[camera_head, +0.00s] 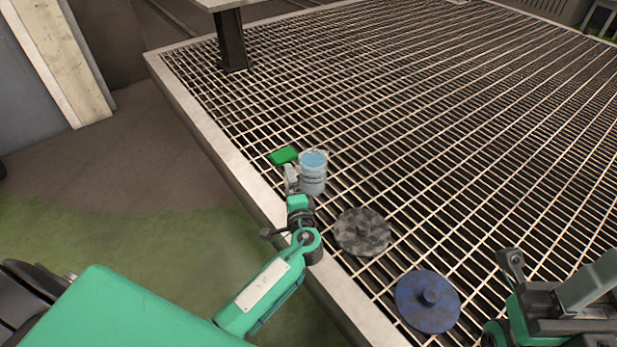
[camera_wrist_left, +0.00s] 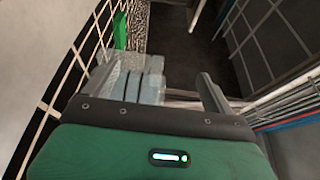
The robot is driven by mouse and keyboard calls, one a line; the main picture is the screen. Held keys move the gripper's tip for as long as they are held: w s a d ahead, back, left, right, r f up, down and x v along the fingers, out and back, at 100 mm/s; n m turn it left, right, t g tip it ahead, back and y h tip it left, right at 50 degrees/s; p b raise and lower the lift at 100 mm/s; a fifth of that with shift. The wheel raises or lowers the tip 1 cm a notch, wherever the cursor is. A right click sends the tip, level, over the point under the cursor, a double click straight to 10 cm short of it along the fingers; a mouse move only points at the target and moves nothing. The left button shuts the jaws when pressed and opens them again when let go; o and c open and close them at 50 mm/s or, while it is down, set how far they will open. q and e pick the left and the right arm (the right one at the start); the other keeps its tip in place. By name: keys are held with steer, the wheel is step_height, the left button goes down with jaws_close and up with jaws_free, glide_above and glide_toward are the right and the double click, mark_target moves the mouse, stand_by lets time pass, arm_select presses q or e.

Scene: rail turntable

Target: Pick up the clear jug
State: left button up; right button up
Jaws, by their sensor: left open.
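The clear jug (camera_head: 313,180), with pale blue showing at its top, stands upright on the metal grating near its left edge. My left gripper (camera_head: 291,182) is close against the jug's left side in the head view. In the left wrist view the left gripper (camera_wrist_left: 158,92) has its fingers spread wide. The jug (camera_wrist_left: 152,80) shows there just beyond the palm, close to the left finger and partly overlapped by it. I cannot tell whether they touch. Part of my right arm (camera_head: 560,300) is at the lower right; its fingertips are not clear.
A green block (camera_head: 284,156) lies just behind the jug, to its left. A mottled grey knobbed disc (camera_head: 363,232) and a blue knobbed disc (camera_head: 428,303) lie nearer on the grating (camera_head: 440,130). A dark post (camera_head: 231,40) stands at the back. The grating right of the jug is clear.

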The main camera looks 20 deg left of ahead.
arm_select(q)
step_height(320, 180, down, 4)
steer(key=shift+r+b, duration=0.1)
steer(key=shift+b, duration=0.5)
steer(key=shift+w+a+f, duration=0.2)
steer(key=shift+w, duration=0.05)
steer(key=shift+b+x, duration=0.95)
steer(key=shift+x, duration=2.5)
steer(key=shift+r, duration=0.15)
steer(key=c, duration=1.2)
